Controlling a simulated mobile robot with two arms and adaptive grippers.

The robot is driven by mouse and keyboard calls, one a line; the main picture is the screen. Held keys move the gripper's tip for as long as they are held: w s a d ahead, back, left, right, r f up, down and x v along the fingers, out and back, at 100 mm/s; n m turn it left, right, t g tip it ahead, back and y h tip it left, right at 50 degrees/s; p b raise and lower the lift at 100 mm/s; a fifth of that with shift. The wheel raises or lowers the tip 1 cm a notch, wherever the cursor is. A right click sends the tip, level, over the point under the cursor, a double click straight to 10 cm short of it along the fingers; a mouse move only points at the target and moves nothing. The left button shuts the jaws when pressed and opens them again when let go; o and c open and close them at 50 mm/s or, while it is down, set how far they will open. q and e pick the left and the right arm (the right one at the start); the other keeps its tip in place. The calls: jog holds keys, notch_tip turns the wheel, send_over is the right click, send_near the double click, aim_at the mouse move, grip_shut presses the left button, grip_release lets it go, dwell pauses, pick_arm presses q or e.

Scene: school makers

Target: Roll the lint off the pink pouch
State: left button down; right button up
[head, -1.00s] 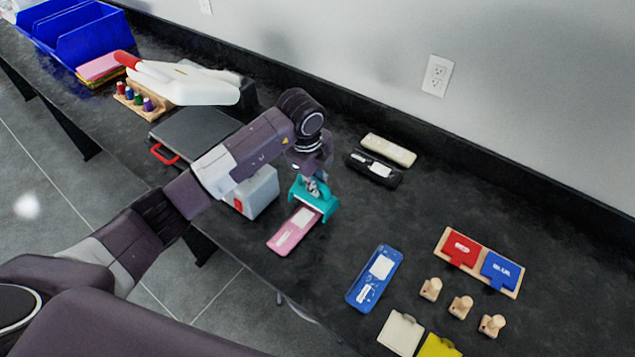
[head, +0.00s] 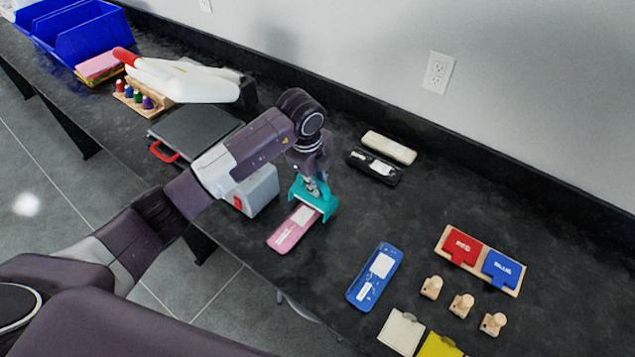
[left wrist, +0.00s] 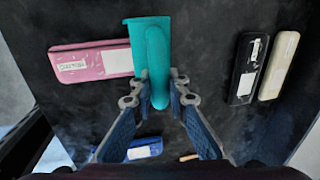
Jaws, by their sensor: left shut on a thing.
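The pink pouch (head: 287,235) lies flat on the dark counter, with a pale patch and a white label on it. In the left wrist view the pouch (left wrist: 85,62) is left of the teal roller (left wrist: 153,50). My left gripper (head: 314,186) is shut on the handle of the teal lint roller (head: 318,203). The roller is at the pouch's far end and hides that end; I cannot tell whether it touches. In the left wrist view my fingers (left wrist: 160,92) close around the teal handle. My right gripper is not in view.
A blue pouch (head: 382,265) lies to the right. A black pouch (head: 375,168) and a cream pouch (head: 389,147) lie behind. A white box (head: 262,192) with a red switch stands close left of the roller. Red and blue tiles and wooden pegs lie further right.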

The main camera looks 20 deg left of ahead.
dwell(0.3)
pick_arm(q)
jog(key=shift+s+a+p, duration=0.3)
jog(key=shift+s+p, duration=0.15)
jog(key=shift+s, duration=0.25)
jog(key=shift+s+a+p, duration=0.25)
jog(key=shift+s+p, duration=0.2)
jog(key=shift+s, duration=0.25)
jog(key=shift+s+a+p, duration=0.25)
jog(key=shift+s+p, duration=0.1)
jog(key=shift+s, duration=0.4)
jog(key=shift+s+a+p, duration=0.25)
jog(key=shift+s+p, duration=0.05)
jog(key=shift+s, duration=0.4)
jog(key=shift+s+a+p, duration=0.35)
jog(key=shift+s, duration=0.6)
jog(key=shift+s+a+p, duration=0.3)
jog(key=shift+s+p, duration=0.05)
jog(key=shift+s, duration=0.55)
jog(key=shift+s+a+p, duration=0.35)
jog(key=shift+s, duration=0.6)
jog(key=shift+s+a+p, duration=0.2)
jog(key=shift+s+a, duration=0.1)
jog(key=shift+s, duration=0.45)
jog(key=shift+s+a+p, duration=0.15)
jog(key=shift+s+a, duration=0.1)
jog(key=shift+s, duration=0.45)
